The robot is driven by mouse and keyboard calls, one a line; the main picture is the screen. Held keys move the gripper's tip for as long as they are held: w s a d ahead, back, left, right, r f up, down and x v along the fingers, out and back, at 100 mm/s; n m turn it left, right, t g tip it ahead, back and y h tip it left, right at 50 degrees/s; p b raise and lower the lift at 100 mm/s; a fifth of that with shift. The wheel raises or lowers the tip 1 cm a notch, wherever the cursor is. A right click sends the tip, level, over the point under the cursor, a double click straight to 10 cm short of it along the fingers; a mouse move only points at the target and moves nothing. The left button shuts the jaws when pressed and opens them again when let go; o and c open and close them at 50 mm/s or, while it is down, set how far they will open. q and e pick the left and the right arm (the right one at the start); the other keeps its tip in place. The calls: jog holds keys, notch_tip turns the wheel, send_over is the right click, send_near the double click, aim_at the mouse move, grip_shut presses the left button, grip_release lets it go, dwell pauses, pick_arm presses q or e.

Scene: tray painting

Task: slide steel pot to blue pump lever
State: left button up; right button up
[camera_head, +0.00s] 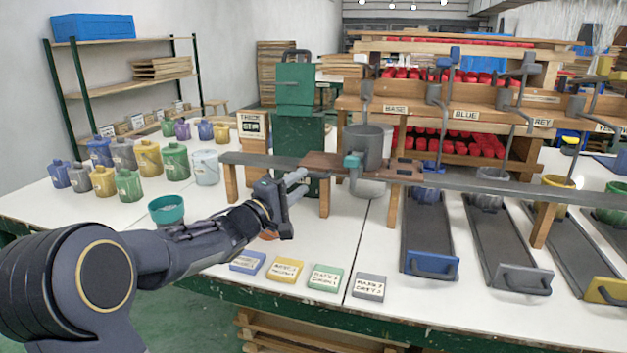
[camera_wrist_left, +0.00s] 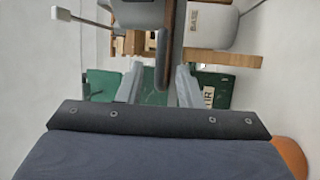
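The steel pot (camera_head: 372,143) is a grey cylinder set in the brown sliding plate (camera_head: 405,170) on the long rail, below the BASE label. A teal part (camera_head: 353,160) is at its front left. The blue pump lever (camera_head: 444,62), with a blue knob, rises behind the BLUE label (camera_head: 465,114), right of the pot. My left gripper (camera_head: 297,182) is left of the pot and in front of the rail, apart from the pot. In the left wrist view its fingers (camera_wrist_left: 158,86) are spread, with a dark rounded bar between them in the picture; contact is unclear. My right gripper is out of view.
The grey rail (camera_head: 510,183) runs right past other pump levers and dark sloped trays (camera_head: 432,235). Several labelled cards (camera_head: 325,278) lie at the front. Paint jugs (camera_head: 148,158) and a teal-rimmed bowl (camera_head: 166,210) stand left. A green cabinet (camera_head: 296,125) stands behind.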

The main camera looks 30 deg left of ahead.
aim_at(309, 176)
pick_arm(q)
jog(key=x, duration=0.5)
jog(key=shift+b, duration=0.3)
jog(key=shift+s, duration=0.1)
grip_shut()
